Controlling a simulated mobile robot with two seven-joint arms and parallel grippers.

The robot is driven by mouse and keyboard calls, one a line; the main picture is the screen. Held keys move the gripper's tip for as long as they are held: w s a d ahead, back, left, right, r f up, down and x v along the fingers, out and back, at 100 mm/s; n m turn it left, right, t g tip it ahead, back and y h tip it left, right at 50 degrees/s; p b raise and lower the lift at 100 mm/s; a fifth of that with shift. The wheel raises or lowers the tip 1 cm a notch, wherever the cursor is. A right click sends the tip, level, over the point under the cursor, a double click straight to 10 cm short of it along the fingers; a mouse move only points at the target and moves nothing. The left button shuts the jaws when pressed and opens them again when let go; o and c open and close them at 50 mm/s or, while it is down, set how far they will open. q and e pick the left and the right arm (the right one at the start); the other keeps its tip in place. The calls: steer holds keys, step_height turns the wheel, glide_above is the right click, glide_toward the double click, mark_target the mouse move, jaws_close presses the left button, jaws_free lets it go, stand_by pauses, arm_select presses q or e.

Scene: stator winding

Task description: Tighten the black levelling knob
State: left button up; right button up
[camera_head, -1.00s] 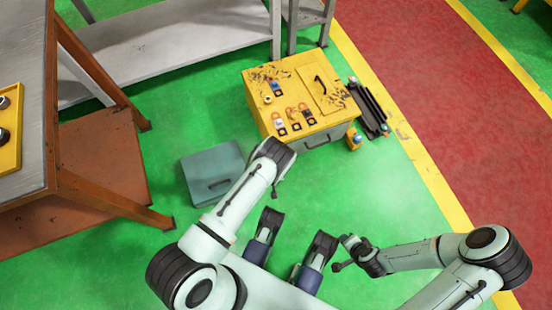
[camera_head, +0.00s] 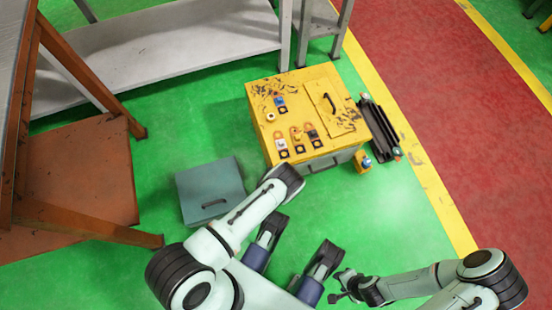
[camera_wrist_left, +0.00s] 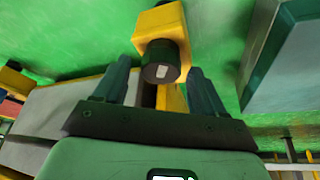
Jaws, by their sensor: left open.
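In the left wrist view the black levelling knob (camera_wrist_left: 161,71), with a pale mark on it, sits on a yellow block (camera_wrist_left: 161,25). My left gripper (camera_wrist_left: 160,82) is open, with one finger on each side of the knob; I cannot tell whether either touches it. In the head view the left gripper and this knob are hidden at my left wrist, by the near left corner of the yellow cabinet (camera_head: 308,84). My right gripper (camera_head: 345,287) is low in the head view, away from the cabinet; its jaws are too small to read.
A grey-blue box (camera_head: 211,190) lies on the floor left of the cabinet. A second yellow foot (camera_head: 363,163) and dark rails (camera_head: 376,130) are at its right. A brown-framed table (camera_head: 75,190) stands left, a grey shelf (camera_head: 170,55) behind. Green floor is open between.

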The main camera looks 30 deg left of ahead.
arm_select(q)
steer(key=c, duration=1)
steer(key=shift+c, duration=0.2)
steer(key=shift+m, duration=0.3)
